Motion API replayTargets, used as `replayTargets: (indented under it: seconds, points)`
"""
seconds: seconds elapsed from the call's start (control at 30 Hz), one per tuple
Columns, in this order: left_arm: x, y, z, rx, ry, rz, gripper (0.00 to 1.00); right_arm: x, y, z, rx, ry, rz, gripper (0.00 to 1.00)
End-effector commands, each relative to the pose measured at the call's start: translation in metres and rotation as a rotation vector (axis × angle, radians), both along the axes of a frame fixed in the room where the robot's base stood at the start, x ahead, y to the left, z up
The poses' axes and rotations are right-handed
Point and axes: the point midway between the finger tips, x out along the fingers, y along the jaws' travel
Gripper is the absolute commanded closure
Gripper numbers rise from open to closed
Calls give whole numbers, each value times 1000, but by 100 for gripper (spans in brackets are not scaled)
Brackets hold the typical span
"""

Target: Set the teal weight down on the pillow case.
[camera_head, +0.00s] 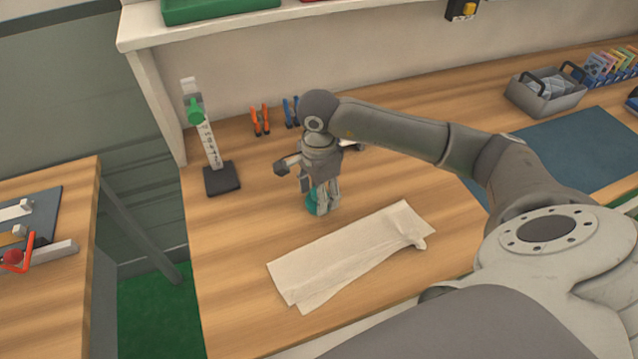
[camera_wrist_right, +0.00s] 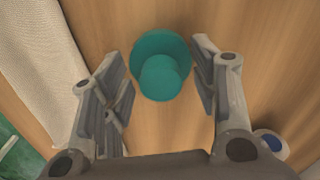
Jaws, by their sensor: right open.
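The teal weight (camera_head: 312,204) stands on the wooden table, partly hidden behind my right gripper (camera_head: 324,207). In the right wrist view the teal weight (camera_wrist_right: 160,68) shows a wide round base and a narrower round top. My right gripper (camera_wrist_right: 160,75) is open, with one finger on each side of the weight and visible gaps between. The cream pillow case (camera_head: 340,258) lies flat on the table nearer the front edge, with a bunched end at its right. Its edge also shows at the left of the right wrist view (camera_wrist_right: 42,65). My left gripper is not in view.
A stand with a ruler scale and green part (camera_head: 208,140) is left of my gripper. Orange pliers (camera_head: 260,120) and blue pliers (camera_head: 291,112) are behind. A dark blue mat (camera_head: 580,150) and grey bin (camera_head: 545,95) lie right. Bare table surrounds the pillow case's left side.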

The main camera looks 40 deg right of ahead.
Motion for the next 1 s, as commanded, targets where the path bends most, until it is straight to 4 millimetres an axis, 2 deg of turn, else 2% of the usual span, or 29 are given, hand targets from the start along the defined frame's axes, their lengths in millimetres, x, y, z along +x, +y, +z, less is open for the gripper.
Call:
replayTargets:
  seconds: [0.13,0.57,1.0]
  points:
    - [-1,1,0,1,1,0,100,0,0,0,1,0,0,45]
    - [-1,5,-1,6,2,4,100,0,0,0,1,0,0,100]
    - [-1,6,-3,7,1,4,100,1,0,4,2,-4,0,100]
